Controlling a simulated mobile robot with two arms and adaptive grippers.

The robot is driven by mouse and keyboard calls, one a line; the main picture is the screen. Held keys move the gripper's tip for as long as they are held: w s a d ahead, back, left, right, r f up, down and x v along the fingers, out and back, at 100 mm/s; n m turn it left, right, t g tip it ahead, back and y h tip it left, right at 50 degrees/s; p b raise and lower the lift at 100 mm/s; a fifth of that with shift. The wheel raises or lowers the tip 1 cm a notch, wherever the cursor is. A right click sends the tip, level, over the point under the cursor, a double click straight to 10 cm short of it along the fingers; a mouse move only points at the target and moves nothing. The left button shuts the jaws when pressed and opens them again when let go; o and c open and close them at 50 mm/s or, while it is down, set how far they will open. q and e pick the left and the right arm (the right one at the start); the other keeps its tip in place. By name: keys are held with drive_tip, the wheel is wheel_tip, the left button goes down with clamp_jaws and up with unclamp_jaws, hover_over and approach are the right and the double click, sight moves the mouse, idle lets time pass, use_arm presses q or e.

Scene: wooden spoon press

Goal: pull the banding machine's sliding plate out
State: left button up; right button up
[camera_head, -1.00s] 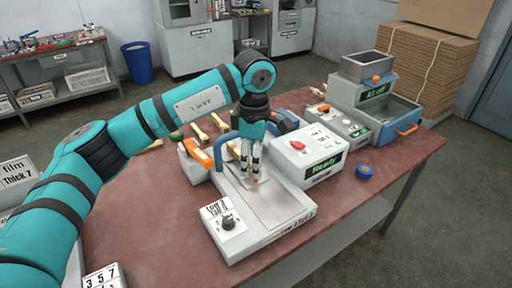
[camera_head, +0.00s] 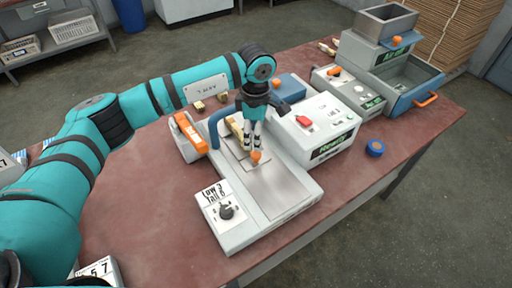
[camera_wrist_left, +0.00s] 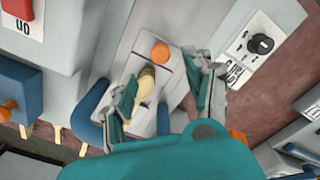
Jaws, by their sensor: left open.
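The banding machine (camera_head: 235,238) is a light grey unit on the table, with a blue arch over its bed. Its sliding plate (camera_head: 232,152) is a pale flat sheet lying on the bed near the arch. An orange knob (camera_head: 256,157) stands at the plate's front end; it also shows in the wrist view (camera_wrist_left: 160,53). A pale wooden spoon (camera_wrist_left: 146,88) lies over the plate. My left gripper (camera_head: 253,144) points down over the plate, just behind the knob. In the wrist view its open fingers stand either side of the spoon; contact cannot be told. My right gripper is out of view.
A white box with a "Ready" display (camera_head: 318,130) stands close to the right. An orange-topped part (camera_head: 190,135) is on the left. A blue tape roll (camera_head: 375,148) lies at the right.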

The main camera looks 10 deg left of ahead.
sight(256, 153)
use_arm(q)
wheel_tip(256, 153, down, 6)
drive_tip(key=shift+f+p, duration=0.1)
drive_tip(key=shift+p, duration=0.5)
drive_tip(key=shift+f, duration=0.75)
clamp_jaws()
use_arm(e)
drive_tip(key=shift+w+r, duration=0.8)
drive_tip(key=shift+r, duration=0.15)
